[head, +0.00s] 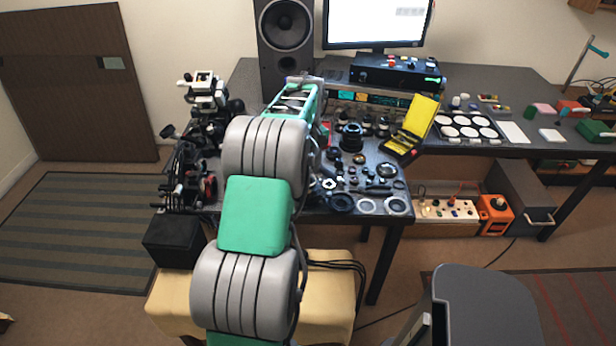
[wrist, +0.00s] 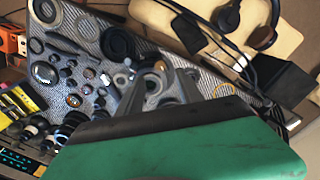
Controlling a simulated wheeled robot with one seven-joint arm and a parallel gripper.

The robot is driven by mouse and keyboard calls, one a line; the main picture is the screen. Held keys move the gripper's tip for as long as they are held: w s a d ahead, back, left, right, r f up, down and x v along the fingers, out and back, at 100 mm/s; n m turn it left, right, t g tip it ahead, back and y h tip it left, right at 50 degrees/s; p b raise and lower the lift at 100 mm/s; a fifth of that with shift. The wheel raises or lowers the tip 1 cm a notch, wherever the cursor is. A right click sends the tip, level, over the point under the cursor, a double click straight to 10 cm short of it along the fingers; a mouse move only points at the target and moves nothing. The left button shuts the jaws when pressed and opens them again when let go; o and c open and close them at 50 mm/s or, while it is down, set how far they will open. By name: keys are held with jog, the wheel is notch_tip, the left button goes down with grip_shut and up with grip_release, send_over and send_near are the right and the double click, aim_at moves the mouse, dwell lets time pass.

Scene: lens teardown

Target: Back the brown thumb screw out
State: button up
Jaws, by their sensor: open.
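My gripper (wrist: 160,82) is open in the wrist view, its two grey fingers spread apart above the dark worktable (head: 255,75). A small round brownish part (wrist: 151,84) shows between the fingers, among grey rings; it is too small to tell whether it is the brown thumb screw. I see nothing clearly held. In the head view my own arm covers the gripper and the part of the table beneath it, so the thumb screw cannot be made out there.
Lens rings and small parts (head: 342,202) crowd the table right of my arm. A black lens barrel (head: 351,137) and an open yellow case (head: 415,124) stand behind them. A white-and-black microscope (head: 205,92) stands at left. A monitor (head: 377,22) and speaker (head: 286,30) stand at the back.

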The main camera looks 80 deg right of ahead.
aim_at(307, 193)
jog(key=m+p, duration=0.2)
jog(key=a+m+p, duration=0.1)
jog(key=m+p, duration=0.1)
jog(key=m, duration=0.1)
jog(key=shift+w+a+r, duration=0.1)
jog(key=m, duration=0.2)
jog(key=shift+m, duration=0.4)
jog(key=m, duration=0.6)
jog(key=shift+d, duration=0.4)
jog(key=shift+f+m, duration=0.3)
notch_tip(307, 193, down, 8)
jog(key=shift+r+p, duration=0.25)
jog(key=shift+p, duration=0.75)
